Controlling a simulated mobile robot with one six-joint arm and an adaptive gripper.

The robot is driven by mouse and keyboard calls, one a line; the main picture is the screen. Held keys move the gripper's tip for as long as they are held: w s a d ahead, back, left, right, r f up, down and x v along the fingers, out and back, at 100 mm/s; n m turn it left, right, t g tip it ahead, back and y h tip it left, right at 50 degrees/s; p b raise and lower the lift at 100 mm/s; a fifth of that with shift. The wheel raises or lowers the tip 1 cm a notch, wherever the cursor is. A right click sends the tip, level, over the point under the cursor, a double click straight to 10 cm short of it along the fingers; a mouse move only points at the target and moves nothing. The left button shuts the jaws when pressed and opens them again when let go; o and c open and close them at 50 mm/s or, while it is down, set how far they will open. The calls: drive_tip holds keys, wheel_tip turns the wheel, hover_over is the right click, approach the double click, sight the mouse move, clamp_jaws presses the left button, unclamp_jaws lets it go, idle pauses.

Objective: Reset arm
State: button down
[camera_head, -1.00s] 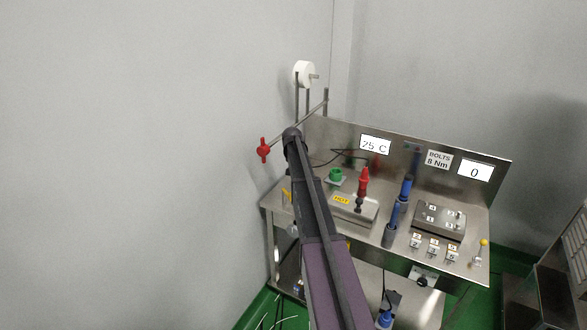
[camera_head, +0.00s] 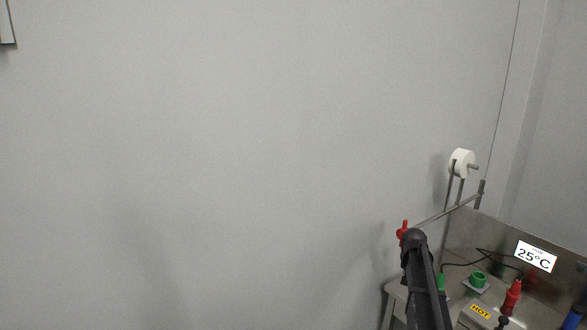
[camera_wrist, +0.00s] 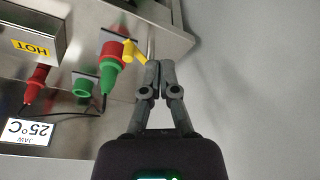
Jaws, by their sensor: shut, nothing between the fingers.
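My gripper (camera_wrist: 159,78) shows in the wrist view with its two dark fingers together at the tips and nothing between them. It is beside the edge of a steel workbench, with grey wall or floor to its right. In the head view my dark arm rises from the lower edge at the right, in front of the bench's left end. The gripper's fingers cannot be made out in the head view.
A yellow part (camera_wrist: 134,52) is close to the fingers.

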drive_tip(key=s+a+n+g, duration=0.1)
drive_tip(key=s+a+n, duration=0.1)
drive_tip(key=s+a, duration=0.9)
drive_tip(key=s+a+n+g+y, duration=0.1)
drive_tip(key=s+a+n, duration=0.2)
drive_tip(key=s+a, duration=0.9)
drive_tip(key=s, duration=0.5)
drive_tip(key=shift+s+a+f, duration=0.15)
drive_tip(key=shift+s+f, duration=0.15)
drive_tip(key=shift+s, duration=0.05)
